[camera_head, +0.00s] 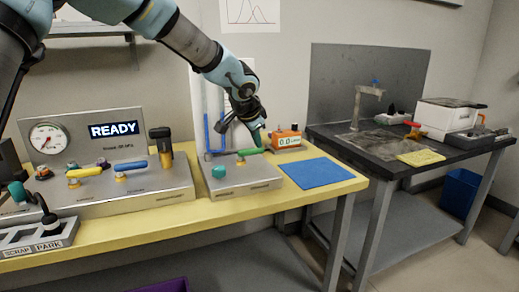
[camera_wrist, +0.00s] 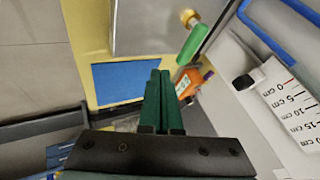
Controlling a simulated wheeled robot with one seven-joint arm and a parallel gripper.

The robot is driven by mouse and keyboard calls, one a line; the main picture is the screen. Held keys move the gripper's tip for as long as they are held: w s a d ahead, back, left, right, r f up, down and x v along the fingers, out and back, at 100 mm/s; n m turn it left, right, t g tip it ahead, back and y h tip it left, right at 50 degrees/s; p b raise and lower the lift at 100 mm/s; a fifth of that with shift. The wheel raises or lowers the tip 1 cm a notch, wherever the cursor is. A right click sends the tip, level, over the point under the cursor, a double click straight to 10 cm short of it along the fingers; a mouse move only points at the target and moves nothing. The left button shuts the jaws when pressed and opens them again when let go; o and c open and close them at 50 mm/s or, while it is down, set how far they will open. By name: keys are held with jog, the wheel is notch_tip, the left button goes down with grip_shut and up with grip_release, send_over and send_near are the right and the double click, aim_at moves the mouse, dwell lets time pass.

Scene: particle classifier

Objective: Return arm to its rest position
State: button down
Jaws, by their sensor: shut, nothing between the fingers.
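My gripper (camera_head: 258,137) hangs at the end of my raised arm in the head view, above the right part of the yellow bench (camera_head: 223,211). It points down, close to the green-handled valve (camera_head: 247,153) on a steel block (camera_head: 240,177). In the wrist view my gripper's two green fingers (camera_wrist: 160,74) lie together with nothing between them. The green handle (camera_wrist: 192,45) shows just beyond the fingertips. I cannot tell whether the fingers touch anything.
A blue mat (camera_head: 316,172) and an orange meter (camera_head: 286,141) lie right of the block. A steel panel with a gauge (camera_head: 48,138) and a READY display (camera_head: 114,129) stands left. A SCRAP/PARK rack (camera_head: 38,238) is front left. A dark table (camera_head: 349,146) stands right.

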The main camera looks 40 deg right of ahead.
jog(key=shift+v, duration=0.75)
jog(key=w+a+f+n+y+p, duration=0.1)
jog(key=w+a+n+y, duration=0.15)
jog(key=a, duration=0.75)
jog(key=w+a+f+n+y+p, duration=0.1)
jog(key=w+a+n, duration=0.3)
jog(key=a, duration=0.7)
jog(key=w+a+f+n+y+p, duration=0.1)
jog(key=w+a+n, duration=0.2)
jog(key=a, duration=0.7)
jog(key=s+a+n+p, duration=0.1)
jog(key=s+a+n, duration=0.2)
jog(key=a, duration=0.5)
jog(key=s+a+n+g+y, duration=0.1)
jog(key=s+a+n, duration=0.2)
jog(key=a, duration=0.5)
jog(key=s+a+f+n+g+p, duration=0.1)
jog(key=s+a+n, duration=0.3)
jog(key=a, duration=0.4)
jog(key=shift+a+p, duration=0.15)
jog(key=shift+p, duration=0.2)
